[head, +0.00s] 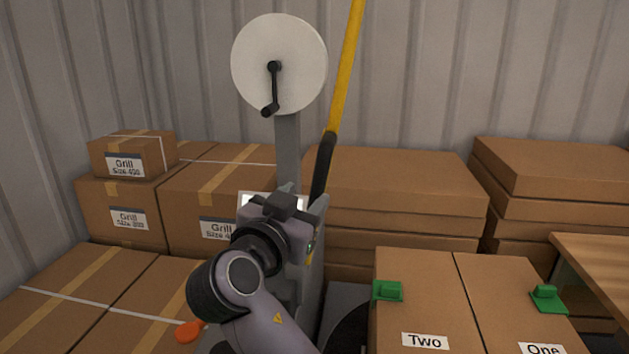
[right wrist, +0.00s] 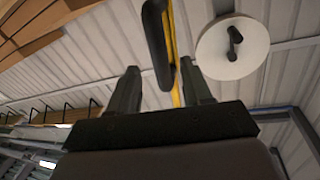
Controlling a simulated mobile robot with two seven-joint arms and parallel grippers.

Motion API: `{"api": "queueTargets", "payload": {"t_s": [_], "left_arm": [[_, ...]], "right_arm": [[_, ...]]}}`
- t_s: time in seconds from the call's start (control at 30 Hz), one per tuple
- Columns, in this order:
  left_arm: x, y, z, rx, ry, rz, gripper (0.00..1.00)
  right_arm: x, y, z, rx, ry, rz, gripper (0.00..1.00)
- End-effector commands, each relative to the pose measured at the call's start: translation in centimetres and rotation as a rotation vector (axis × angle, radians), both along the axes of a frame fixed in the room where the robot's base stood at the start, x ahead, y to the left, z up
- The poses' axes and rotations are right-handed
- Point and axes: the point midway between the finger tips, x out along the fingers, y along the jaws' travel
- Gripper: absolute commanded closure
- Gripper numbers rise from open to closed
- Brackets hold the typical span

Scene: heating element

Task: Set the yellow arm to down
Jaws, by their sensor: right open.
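The yellow arm (head: 345,75) stands nearly upright, leaning a little right toward its top, which leaves the head view. Its black grip (head: 322,165) is at the lower end. My right gripper (head: 304,197) is just below and left of the grip, its fingers partly hidden by its own body. In the right wrist view, the fingers (right wrist: 162,76) are spread apart, with the black grip (right wrist: 157,45) and the yellow arm (right wrist: 175,60) showing in the gap between them. I cannot tell whether the grip is within finger reach. My left gripper is out of view.
A white disc (head: 272,63) with a black crank (head: 272,90) is on a grey post left of the arm. Cardboard boxes (head: 395,180) stand behind and at both sides. Boxes with green clips (head: 388,291) are at front right, beside a wooden table (head: 595,255).

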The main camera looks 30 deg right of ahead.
Motion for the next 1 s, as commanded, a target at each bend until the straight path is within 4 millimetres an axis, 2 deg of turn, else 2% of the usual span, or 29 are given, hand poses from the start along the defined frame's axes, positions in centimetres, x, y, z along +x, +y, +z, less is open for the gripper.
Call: {"api": "queueTargets", "payload": {"t_s": [0.4, 0.57, 0.8, 0.83, 0.97, 1.0], "left_arm": [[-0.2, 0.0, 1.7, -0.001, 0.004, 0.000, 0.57], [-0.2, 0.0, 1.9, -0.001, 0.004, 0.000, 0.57], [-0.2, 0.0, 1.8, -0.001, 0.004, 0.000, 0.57], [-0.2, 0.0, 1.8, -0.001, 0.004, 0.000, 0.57], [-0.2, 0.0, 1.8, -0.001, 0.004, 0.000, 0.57], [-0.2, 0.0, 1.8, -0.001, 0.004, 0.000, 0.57]], "right_arm": [[3.8, -4.4, 0.3, -0.003, 0.000, -0.003, 0.51], [4.5, -5.2, 0.1, -0.002, 0.001, -0.001, 0.51], [4.6, -5.2, 0.0, -0.001, 0.001, 0.000, 0.51], [4.6, -5.2, 0.0, -0.001, 0.001, 0.000, 0.54], [4.6, -5.2, 0.0, -0.001, 0.001, 0.000, 0.96], [4.6, -5.2, 0.0, -0.001, 0.001, 0.000, 1.00]]}}
